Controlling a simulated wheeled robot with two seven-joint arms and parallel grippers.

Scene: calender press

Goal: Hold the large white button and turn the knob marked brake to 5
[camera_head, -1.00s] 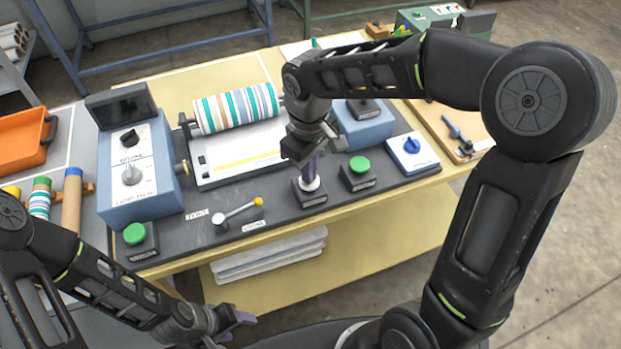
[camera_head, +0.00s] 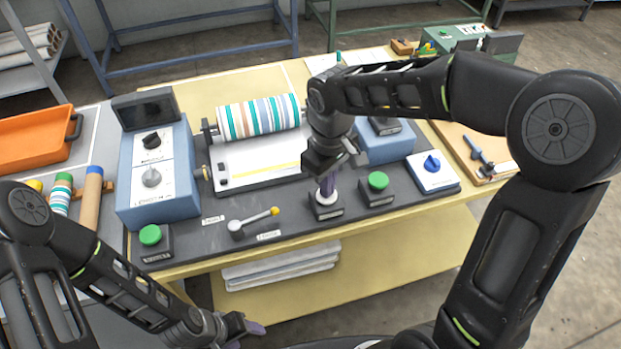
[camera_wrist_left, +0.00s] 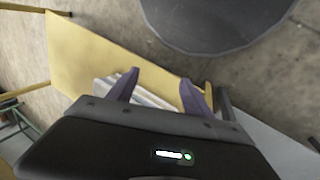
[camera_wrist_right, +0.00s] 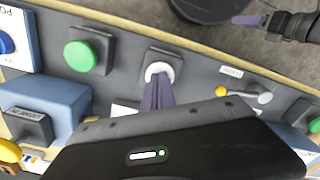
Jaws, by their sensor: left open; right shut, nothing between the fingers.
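The large white button (camera_head: 328,199) sits on a dark block at the table's front edge. My right gripper (camera_head: 326,186) is shut, pointing down, with its purple fingertips on top of this button. The right wrist view shows the tips against the white button (camera_wrist_right: 160,70), with nothing between them. A blue box at the left carries a black knob (camera_head: 152,140) above a grey knob (camera_head: 151,177); their labels are too small to read surely. My left gripper (camera_head: 254,332) is open and empty, low in front of the table, away from the box.
Green buttons flank the white one, one at the left (camera_head: 150,235) and one at the right (camera_head: 378,181). A yellow-tipped lever (camera_head: 255,222) stands between the left green button and the white one. A blue knob (camera_head: 432,163) is further right. A striped roller (camera_head: 260,117) lies behind.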

